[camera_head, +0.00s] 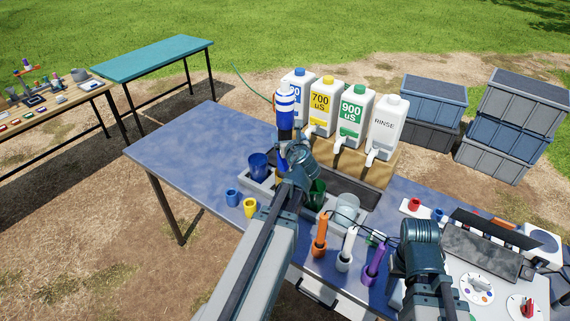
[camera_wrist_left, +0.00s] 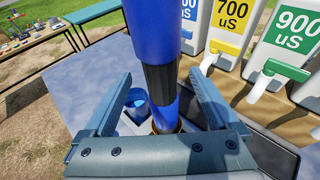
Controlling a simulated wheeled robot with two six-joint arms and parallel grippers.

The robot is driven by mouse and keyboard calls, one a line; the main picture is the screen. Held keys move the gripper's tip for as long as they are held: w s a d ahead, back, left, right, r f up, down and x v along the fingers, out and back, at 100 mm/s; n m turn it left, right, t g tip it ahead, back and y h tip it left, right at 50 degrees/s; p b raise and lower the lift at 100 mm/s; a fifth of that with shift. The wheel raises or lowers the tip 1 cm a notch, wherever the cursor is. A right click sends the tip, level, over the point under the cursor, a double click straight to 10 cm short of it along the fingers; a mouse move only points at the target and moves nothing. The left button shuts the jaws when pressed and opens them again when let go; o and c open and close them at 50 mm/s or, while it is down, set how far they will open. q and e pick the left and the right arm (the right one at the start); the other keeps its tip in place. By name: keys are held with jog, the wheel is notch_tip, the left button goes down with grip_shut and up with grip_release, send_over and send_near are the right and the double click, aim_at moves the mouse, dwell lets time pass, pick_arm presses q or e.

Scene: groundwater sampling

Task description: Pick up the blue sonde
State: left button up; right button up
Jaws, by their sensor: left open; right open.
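The blue sonde (camera_head: 285,115) stands upright, with blue and white bands at its top, in front of the white bottles. In the left wrist view the blue sonde (camera_wrist_left: 152,35) has a dark ribbed section, and its lower end goes down into a round holder. My left gripper (camera_head: 287,152) is at the sonde's lower part. In the left wrist view my left gripper (camera_wrist_left: 160,82) is open, with one finger on each side of the sonde; contact is not visible. My right gripper (camera_head: 421,232) is open over the right of the table, its fingers mostly hidden.
Bottles labelled 700 uS (camera_head: 323,107), 900 uS (camera_head: 353,118) and RINSE (camera_head: 385,128) stand behind on a wooden stand. A blue cup (camera_head: 258,166) is left of the sonde. Orange (camera_head: 320,235), white (camera_head: 348,250) and purple (camera_head: 374,263) probes stand in front. The table's left is clear.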

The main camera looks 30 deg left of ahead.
pick_arm(q)
jog(key=shift+x, duration=1.5)
jog(key=b+x, duration=0.2)
jog(key=x, duration=0.3)
jog(key=shift+f, duration=0.2)
jog(key=shift+c, duration=0.8)
grip_shut()
